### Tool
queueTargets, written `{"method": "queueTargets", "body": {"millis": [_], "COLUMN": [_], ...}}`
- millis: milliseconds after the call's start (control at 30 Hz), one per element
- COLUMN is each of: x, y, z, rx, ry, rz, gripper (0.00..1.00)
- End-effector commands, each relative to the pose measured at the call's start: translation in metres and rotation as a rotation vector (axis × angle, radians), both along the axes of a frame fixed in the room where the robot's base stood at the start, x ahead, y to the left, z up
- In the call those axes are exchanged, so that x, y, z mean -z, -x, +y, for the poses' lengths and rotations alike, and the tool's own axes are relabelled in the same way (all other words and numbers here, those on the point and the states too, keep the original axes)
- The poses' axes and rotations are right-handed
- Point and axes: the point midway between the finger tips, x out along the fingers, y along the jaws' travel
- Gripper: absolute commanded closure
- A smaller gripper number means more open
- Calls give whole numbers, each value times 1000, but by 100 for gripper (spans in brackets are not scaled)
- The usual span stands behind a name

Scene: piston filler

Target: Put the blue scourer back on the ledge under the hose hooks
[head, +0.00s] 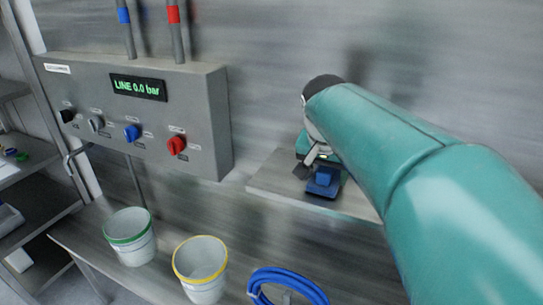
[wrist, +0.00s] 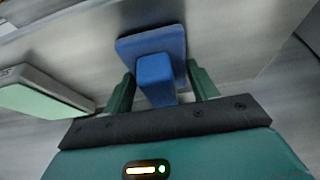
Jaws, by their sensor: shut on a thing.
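The blue scourer (head: 324,182) has a flat pad with a raised block handle. In the wrist view the scourer (wrist: 152,48) sits between the two green fingers of my gripper (wrist: 162,80), which is shut on its handle. In the head view my gripper (head: 314,164) is over the grey ledge (head: 268,181) on the back wall, with the scourer at its tip. I cannot tell whether the pad touches the ledge. My arm hides the ledge's right part. I cannot make out the hose hooks.
A pale green and grey block (wrist: 42,94) lies left of my gripper in the wrist view. A control box (head: 140,110) with knobs is on the wall at left. Below stand a green-rimmed bucket (head: 131,240), a yellow-rimmed bucket (head: 202,272) and a blue hose coil (head: 290,278).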

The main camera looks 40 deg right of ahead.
Motion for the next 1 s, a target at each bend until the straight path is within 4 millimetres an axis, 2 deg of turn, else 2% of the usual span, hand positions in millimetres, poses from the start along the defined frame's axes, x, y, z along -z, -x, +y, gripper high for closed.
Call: {"method": "queueTargets", "body": {"millis": [300, 333, 433, 767, 867, 1000], "x": [2, 3, 2, 0, -7, -29], "y": [0, 0, 0, 0, 0, 4], "z": [0, 0, 0, 0, 2, 10], "rx": [1, 1, 1, 1, 0, 0], "ry": [1, 1, 1, 1, 3, 3], "rz": [-2, -2, -2, -2, -4, -5], "gripper": [66, 40, 20, 20, 20, 20]}}
